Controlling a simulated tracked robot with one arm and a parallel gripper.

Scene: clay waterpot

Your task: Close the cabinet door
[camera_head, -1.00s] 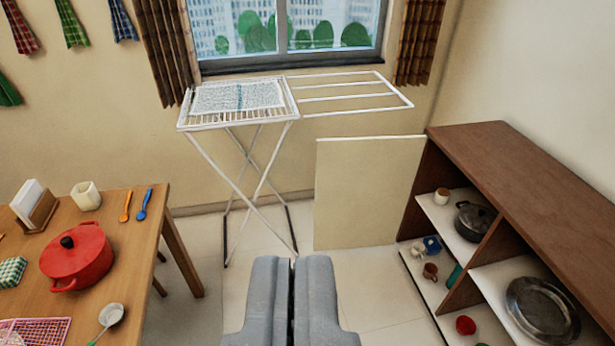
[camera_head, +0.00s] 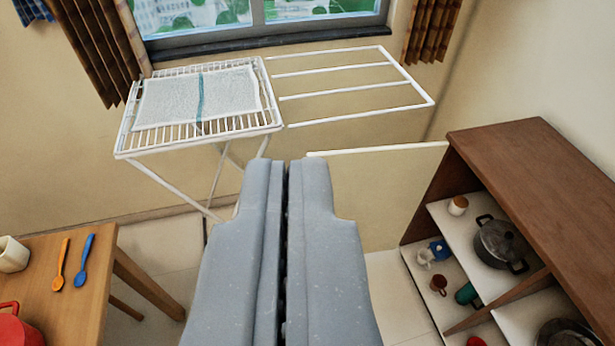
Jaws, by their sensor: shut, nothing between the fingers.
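The cabinet (camera_head: 545,170) stands at the right, with a brown top and open shelves. Its cream door (camera_head: 385,190) stands wide open, jutting left from the cabinet's far end, with its white top edge in view. My gripper (camera_head: 287,165) is in the middle of the view, its two grey fingers pressed together and empty. The fingertips appear just left of the door's free edge and hide part of it. I cannot tell whether they touch the door.
A white drying rack (camera_head: 200,135) with a cloth stands ahead, left of the door. A wooden table (camera_head: 65,285) with an orange and a blue spoon is at the lower left. The shelves hold a dark pot (camera_head: 500,245) and several small items. Floor shows between table and cabinet.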

